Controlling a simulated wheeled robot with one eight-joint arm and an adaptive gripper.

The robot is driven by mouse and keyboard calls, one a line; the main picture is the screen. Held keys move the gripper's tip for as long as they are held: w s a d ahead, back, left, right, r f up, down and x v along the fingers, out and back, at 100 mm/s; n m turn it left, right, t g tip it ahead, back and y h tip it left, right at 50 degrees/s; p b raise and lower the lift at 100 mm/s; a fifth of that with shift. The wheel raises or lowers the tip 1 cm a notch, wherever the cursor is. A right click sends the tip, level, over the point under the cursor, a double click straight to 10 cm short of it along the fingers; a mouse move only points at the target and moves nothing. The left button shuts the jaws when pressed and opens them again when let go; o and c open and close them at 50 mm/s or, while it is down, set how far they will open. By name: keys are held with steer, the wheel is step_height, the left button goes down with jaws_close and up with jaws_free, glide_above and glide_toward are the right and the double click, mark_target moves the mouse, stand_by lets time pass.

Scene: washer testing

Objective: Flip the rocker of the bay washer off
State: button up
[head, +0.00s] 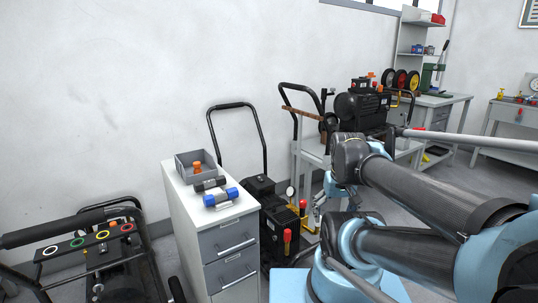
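Several black washers are in view, and I cannot tell from this frame which is the bay washer. One stands on the floor between the drawer cabinet and the cart: a black washer (258,188) with a tall loop handle, partly hidden by the cabinet. Another black washer (125,268) with coloured nozzle rings is at the lower left. A black machine (360,108) sits on the cart. No rocker can be made out. My gripper (318,208) seems to be the small grey part beside the floor washer, partly hidden by my arm; its fingers are too small to read.
A grey drawer cabinet (229,238) holds a grey bin (183,172) and blue-ended cylinders (222,198). Red-handled valves (287,236) stand near my arm. The grey cart (306,150) is behind it. A workbench (440,100) is at the back right. Floor is open at the right.

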steer(key=shift+n, duration=0.9)
steer(key=w+r, duration=0.1)
steer(key=w, duration=0.1)
steer(key=w+a+r, duration=0.1)
steer(key=w+r, duration=0.1)
steer(key=shift+w+r, duration=0.2)
steer(key=shift+w, duration=0.1)
jaws_close()
steer(key=w+a+r+n, duration=0.2)
steer(key=w+a+n, duration=0.15)
steer(key=w, duration=0.65)
steer(key=w+a+r+n+t+y, duration=0.15)
steer(key=w+n, duration=0.25)
steer(key=w, duration=0.6)
steer(key=w+a+r+n, duration=0.2)
steer(key=w+a+n, duration=0.1)
steer(key=w, duration=0.7)
steer(key=w+a+f+n, duration=0.4)
steer(key=w+a+f, duration=0.1)
steer(key=w, duration=0.4)
steer(key=w+a+f+n+y, duration=0.1)
steer(key=w+a+f+n, duration=0.3)
steer(key=w+a+f, duration=0.2)
steer(key=w+a+f+n, duration=0.4)
steer(key=w+a+f, duration=0.2)
steer(key=w, duration=0.8)
step_height(320, 180, down, 2)
steer(key=shift+f+t, duration=0.2)
steer(key=shift+t, duration=0.15)
